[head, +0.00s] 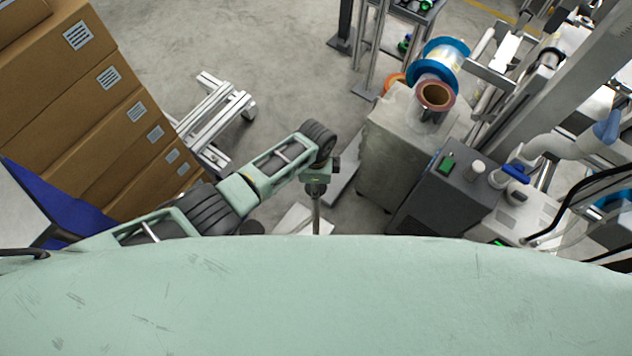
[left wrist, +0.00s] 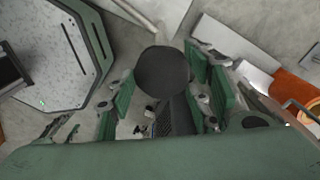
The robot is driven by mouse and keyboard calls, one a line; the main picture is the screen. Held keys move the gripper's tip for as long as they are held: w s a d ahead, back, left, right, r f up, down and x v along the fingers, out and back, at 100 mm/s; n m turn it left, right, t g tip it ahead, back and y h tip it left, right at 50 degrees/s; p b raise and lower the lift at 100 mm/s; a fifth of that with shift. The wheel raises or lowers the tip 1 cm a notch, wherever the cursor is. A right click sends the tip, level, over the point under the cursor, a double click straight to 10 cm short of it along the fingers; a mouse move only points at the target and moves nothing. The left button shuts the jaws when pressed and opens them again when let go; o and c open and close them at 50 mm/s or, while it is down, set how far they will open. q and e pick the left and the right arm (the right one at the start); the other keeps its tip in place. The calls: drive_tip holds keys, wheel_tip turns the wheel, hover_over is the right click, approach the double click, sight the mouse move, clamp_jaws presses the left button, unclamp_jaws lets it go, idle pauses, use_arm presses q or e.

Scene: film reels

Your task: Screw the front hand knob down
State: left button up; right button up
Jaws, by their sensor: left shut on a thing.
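In the left wrist view, a dark round hand knob (left wrist: 163,70) sits between the green fingers of my left gripper (left wrist: 160,80). The gripper is shut on the knob, with fingers on its left and right sides. The knob's underside and what it is fixed to are hidden. In the head view, my left arm reaches in from the left, and its wrist hangs down at the middle. The knob and fingertips cannot be made out there, behind my own green body. My right gripper is in neither view.
Cardboard boxes (head: 75,100) are stacked at the left. A grey cabinet (head: 395,150) and a dark machine box (head: 450,195) stand right of my arm. A blue-rimmed reel (head: 440,55) is behind them. Concrete floor is open at the back middle.

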use_arm(q)
drive_tip(key=shift+w+d+r, duration=0.1)
drive_tip(key=shift+d+r, duration=0.15)
drive_tip(key=shift+d, duration=0.1)
drive_tip(key=o, duration=1)
drive_tip(key=shift+o, duration=0.5)
drive_tip(key=shift+s+a, duration=0.1)
drive_tip(key=shift+s, duration=0.1)
drive_tip(key=shift+a+f, duration=0.1)
wheel_tip(320, 180, up, 12)
